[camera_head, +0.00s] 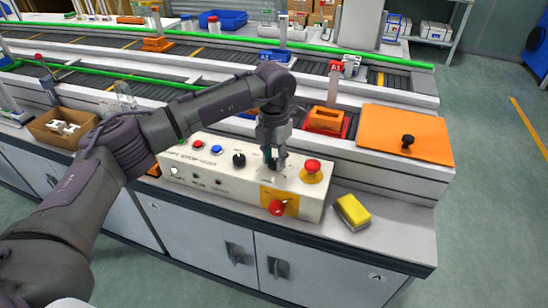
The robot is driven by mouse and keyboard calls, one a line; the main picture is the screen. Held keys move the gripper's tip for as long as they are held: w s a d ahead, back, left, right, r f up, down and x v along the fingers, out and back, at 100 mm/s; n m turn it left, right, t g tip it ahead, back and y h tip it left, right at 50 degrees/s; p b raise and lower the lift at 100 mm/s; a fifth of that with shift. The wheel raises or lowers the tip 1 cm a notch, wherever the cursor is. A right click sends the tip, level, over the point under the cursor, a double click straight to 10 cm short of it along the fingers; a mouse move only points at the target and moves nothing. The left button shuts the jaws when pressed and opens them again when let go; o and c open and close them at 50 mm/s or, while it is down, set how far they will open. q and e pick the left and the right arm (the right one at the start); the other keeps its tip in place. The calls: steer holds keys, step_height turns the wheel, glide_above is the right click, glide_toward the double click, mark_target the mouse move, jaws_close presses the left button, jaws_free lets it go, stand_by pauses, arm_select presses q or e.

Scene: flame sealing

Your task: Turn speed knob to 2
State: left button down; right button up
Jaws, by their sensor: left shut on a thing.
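A white control box (215,184) sits on the workbench with labelled buttons and switches along its top. My left gripper (273,162) points down onto the top of the box, between a black knob (239,159) and a red mushroom button (312,166). It is shut on a small control there, apparently the speed knob, which the fingers mostly hide. I cannot read the knob's setting or the scale around it. My right gripper is not in view.
A red switch handle (277,207) on a yellow plate is on the box front. A yellow sponge-like block (352,212) lies right of the box. An orange board (405,135) with a black knob is behind. A cardboard box (60,127) stands at left.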

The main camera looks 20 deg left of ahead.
mark_target(274, 161)
arm_select(q)
steer(key=n, duration=0.5)
steer(key=shift+r+n, duration=0.1)
steer(key=shift+n, duration=0.2)
steer(key=shift+n+p, duration=0.35)
steer(key=shift+n, duration=1.85)
steer(key=c, duration=0.8)
jaws_free()
steer(key=shift+o, duration=0.2)
step_height(274, 161, up, 12)
